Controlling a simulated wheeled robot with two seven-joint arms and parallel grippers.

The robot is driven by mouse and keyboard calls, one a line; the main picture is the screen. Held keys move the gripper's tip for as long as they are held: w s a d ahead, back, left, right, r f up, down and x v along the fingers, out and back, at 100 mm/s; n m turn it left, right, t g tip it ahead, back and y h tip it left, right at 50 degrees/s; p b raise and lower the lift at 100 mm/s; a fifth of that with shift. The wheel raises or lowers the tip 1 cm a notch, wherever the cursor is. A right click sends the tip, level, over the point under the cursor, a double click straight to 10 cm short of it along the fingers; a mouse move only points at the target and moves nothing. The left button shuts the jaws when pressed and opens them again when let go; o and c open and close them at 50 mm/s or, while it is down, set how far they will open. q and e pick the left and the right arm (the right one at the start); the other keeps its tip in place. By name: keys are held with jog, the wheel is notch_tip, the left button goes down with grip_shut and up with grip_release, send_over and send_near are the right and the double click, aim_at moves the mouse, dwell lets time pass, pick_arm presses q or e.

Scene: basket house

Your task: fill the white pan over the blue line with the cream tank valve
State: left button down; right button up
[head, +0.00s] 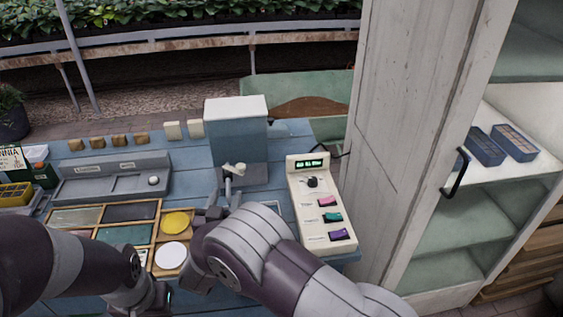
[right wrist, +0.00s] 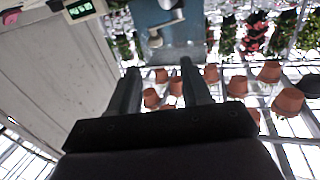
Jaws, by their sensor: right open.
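The grey-white tank (head: 236,140) stands at the back middle of the blue table. Its cream valve (head: 234,169) sticks out at the front, and it also shows in the right wrist view (right wrist: 155,40). My right gripper (head: 226,190) is just in front of and below the valve in the head view, with its arm crossing the table front. In the right wrist view its two fingers (right wrist: 158,75) are apart with nothing between them. A white round dish (head: 171,255) lies in the wooden tray; I cannot tell if it is the pan. No blue line is visible.
A cream panel (head: 315,200) with a green display and coloured switches stands right of the tank. A yellow dish (head: 175,222) lies in the wooden tray. A grey scale-like unit (head: 110,178) is at left. A tall cabinet door (head: 405,130) bounds the right side.

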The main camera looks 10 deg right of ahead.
aim_at(239, 168)
jog(key=shift+h, duration=0.3)
jog(key=x, duration=0.4)
jog(key=p+x, duration=0.1)
jog(key=x, duration=0.7)
jog(key=shift+w+d+r, duration=0.15)
jog(key=shift+w+d, duration=0.1)
jog(key=shift+d, duration=0.1)
grip_shut()
